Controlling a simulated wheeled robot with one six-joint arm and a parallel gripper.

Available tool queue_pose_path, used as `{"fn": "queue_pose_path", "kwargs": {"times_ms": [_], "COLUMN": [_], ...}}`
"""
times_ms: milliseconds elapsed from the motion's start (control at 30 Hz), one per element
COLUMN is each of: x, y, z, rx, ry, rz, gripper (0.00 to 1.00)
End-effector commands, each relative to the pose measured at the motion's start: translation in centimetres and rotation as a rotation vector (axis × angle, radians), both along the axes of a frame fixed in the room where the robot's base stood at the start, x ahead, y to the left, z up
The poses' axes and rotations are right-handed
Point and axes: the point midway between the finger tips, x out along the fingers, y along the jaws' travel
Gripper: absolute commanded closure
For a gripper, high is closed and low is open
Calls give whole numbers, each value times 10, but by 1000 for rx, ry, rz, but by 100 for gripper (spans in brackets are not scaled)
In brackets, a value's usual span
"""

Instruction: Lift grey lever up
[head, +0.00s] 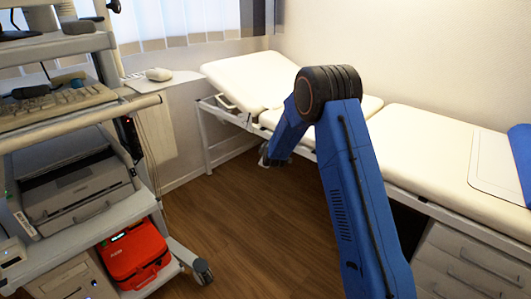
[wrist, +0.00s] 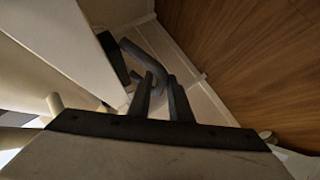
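In the wrist view, a grey curved lever (wrist: 142,55) bends like a hook beside the underside of the pale couch. My gripper (wrist: 160,78) points at it with two dark fingers standing apart. The lever's bent end appears just beyond or between the fingertips; I cannot tell whether they touch. The lever cannot be made out clearly there. The cream examination couch (head: 245,78) has its head part slightly raised.
A trolley (head: 85,120) with a keyboard (head: 55,104), a printer (head: 75,180) and a red case (head: 134,252) stands at the left. A drawer cabinet (head: 465,265) is under the couch at right. Wooden floor (head: 230,220) between them is free.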

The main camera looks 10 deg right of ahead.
Motion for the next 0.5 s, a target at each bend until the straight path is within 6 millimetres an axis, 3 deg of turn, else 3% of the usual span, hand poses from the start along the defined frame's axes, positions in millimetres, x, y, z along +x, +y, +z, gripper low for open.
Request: {"fn": "queue_pose_path", "kwargs": {"times_ms": [267, 500], "x": [-4, -34], "y": [0, 1], "z": [3, 18], "rx": [0, 0], "ry": [-1, -1], "rz": [0, 1], "gripper": [82, 82]}}
